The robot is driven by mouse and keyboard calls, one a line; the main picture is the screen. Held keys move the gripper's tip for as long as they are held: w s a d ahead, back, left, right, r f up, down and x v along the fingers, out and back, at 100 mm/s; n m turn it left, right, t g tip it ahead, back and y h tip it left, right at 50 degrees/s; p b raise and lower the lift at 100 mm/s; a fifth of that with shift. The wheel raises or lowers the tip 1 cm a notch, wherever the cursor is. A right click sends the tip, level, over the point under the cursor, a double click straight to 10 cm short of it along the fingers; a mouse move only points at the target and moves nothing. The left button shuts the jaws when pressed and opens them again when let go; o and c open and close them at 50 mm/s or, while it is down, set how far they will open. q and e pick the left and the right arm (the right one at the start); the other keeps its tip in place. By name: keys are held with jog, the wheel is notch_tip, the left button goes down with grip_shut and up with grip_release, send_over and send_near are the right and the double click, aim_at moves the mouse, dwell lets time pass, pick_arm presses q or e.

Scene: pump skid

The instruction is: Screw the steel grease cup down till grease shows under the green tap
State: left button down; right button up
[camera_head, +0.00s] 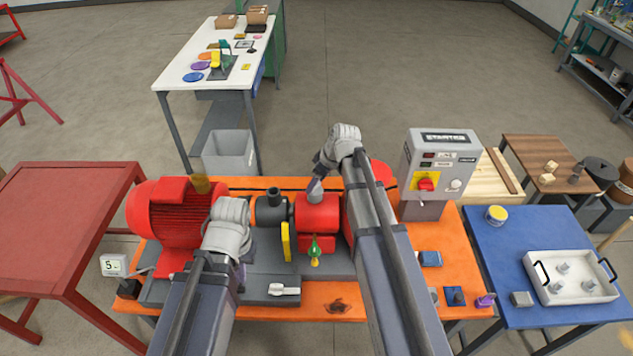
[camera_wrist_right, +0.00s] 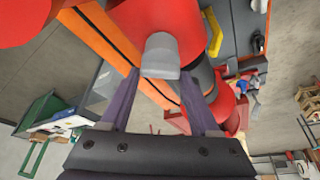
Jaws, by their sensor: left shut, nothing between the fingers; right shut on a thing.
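The steel grease cup (camera_head: 315,188) stands on top of the red bearing housing (camera_head: 317,215). It also shows as a grey cylinder in the right wrist view (camera_wrist_right: 161,56). My right gripper (camera_head: 317,180) reaches down over the housing and is shut on the cup, with a finger on either side. The green tap (camera_head: 314,246) is at the front of the housing. My left gripper (camera_head: 241,278) is shut and empty, low over the grey base, partly hidden by my wrist.
A red motor (camera_head: 172,212) stands at the left on the orange bench (camera_head: 352,302). A white handle (camera_head: 284,289) is at the base's front. The starter box (camera_head: 437,170) stands behind right. A blue table (camera_head: 507,250) with a white tray (camera_head: 573,294) is at the right.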

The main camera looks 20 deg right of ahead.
jog(key=o, duration=1.4)
jog(key=shift+c, duration=0.2)
jog(key=shift+r, duration=0.1)
jog(key=p+v, duration=0.7)
jog(key=shift+r, duration=0.25)
jog(key=shift+s+d, duration=0.1)
jog(key=shift+s, duration=0.05)
